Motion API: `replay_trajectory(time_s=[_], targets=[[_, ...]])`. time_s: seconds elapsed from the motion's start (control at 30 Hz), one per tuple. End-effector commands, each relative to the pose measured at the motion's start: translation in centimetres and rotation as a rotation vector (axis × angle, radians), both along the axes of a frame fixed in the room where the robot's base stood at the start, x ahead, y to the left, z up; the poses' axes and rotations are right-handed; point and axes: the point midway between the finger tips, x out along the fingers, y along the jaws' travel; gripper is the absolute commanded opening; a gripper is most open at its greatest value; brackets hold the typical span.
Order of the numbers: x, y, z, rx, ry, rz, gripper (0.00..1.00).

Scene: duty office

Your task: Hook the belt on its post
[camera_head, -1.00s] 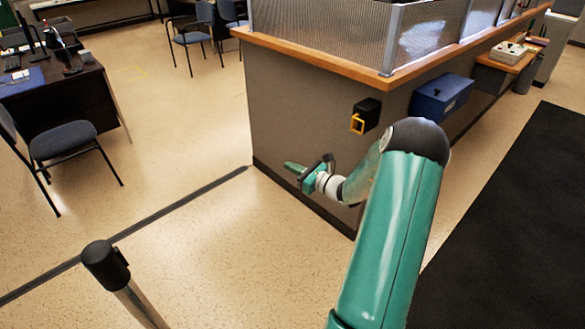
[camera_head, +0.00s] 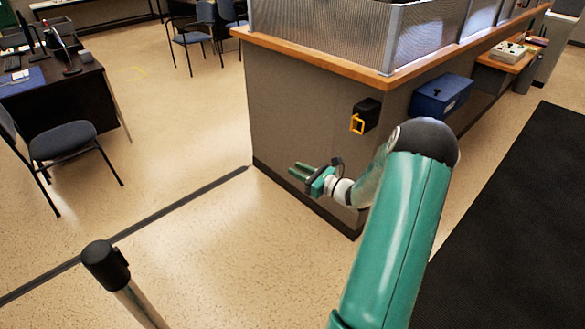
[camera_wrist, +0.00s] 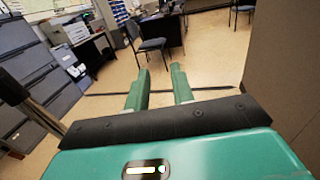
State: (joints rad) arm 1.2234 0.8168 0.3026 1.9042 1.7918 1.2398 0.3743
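The belt's yellow end clip (camera_head: 357,124) sticks out of a black belt housing (camera_head: 368,113) on the grey end wall of the counter. No belt length shows drawn out. The post (camera_head: 105,264) stands upright at lower left, with a black head on a metal pole. A dark post head (camera_wrist: 12,88) at the left of the wrist view looks like the same one. My gripper (camera_head: 297,172) is below and left of the clip, apart from it, pointing left. In the wrist view its two fingers (camera_wrist: 160,84) are apart with nothing between them.
The counter (camera_head: 300,130) with a wooden top stands behind my gripper. A blue box (camera_head: 441,97) hangs on its right side. A desk (camera_head: 75,95) and chair (camera_head: 63,140) are at left. The floor (camera_head: 190,250) between post and counter is clear.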

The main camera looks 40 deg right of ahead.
Motion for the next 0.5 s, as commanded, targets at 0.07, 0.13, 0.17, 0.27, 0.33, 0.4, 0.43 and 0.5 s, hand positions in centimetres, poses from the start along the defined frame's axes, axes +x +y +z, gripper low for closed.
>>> replay_trajectory(time_s=[0.07,0.13,0.17,0.27,0.33,0.4,0.43,0.5], targets=[[-1.8,-0.6,0.0,-0.001,0.002,-0.005,0.24],[-3.4,-0.9,0.0,0.000,0.002,-0.004,0.24],[-4.0,-1.1,0.0,0.000,0.002,-0.005,0.24],[-6.2,-1.5,0.0,0.000,0.002,-0.005,0.24],[-7.6,-1.8,0.0,0.000,0.002,-0.004,0.24],[-8.8,-2.1,0.0,-0.001,0.001,-0.004,0.24],[-9.2,-2.2,0.0,-0.001,0.001,-0.003,0.24],[-9.9,-2.3,0.0,0.000,0.001,-0.002,0.24]])
